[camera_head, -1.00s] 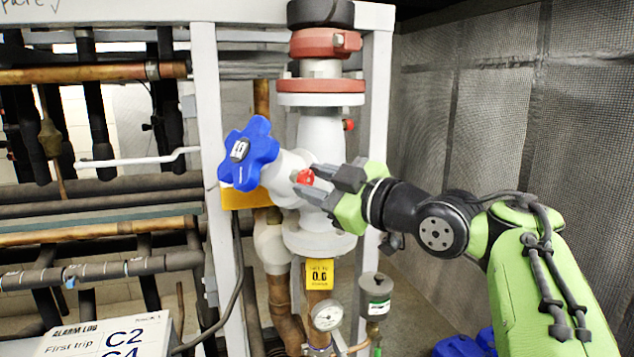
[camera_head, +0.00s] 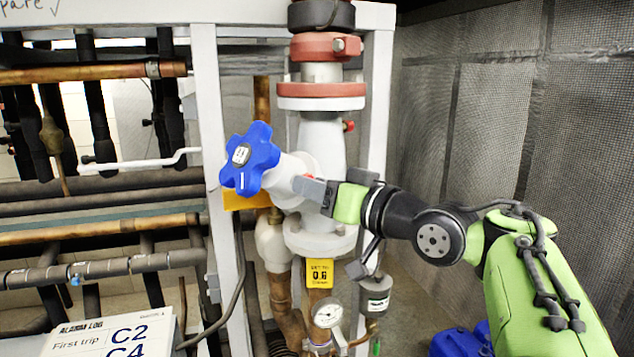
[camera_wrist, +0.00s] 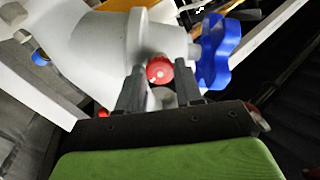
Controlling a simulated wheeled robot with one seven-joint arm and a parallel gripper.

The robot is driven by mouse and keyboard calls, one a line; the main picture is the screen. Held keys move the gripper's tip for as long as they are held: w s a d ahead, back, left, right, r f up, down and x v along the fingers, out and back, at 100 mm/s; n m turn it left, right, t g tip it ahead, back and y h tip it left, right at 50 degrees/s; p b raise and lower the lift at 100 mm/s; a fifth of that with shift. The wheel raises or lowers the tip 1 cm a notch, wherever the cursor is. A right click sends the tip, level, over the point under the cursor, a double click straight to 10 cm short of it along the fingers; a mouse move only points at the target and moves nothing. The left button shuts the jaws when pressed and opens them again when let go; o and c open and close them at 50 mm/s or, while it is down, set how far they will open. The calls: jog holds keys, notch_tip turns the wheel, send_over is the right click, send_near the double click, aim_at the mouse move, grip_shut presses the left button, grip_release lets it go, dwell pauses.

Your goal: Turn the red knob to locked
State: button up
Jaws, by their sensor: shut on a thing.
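The red knob (camera_wrist: 160,69) sits on the side of the white valve body, between the tips of my gripper (camera_wrist: 160,85) in the wrist view. My gripper (camera_head: 315,188) is shut on the red knob, with one dark finger on each side of it. In the head view only a small red part of the knob (camera_head: 308,178) shows behind the near finger. Any locked marking is not readable in these views.
A blue handwheel (camera_head: 250,158) stands on the valve just left of the knob. A pressure gauge (camera_head: 327,314) and a yellow tag (camera_head: 320,273) hang below. White frame posts (camera_head: 376,110) flank the valve. A mesh wall (camera_head: 480,110) stands at the right.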

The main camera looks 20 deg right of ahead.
jog(key=shift+f+m, duration=0.1)
jog(key=shift+m, duration=1.5)
jog(key=o, duration=1)
jog(key=shift+o, duration=0.2)
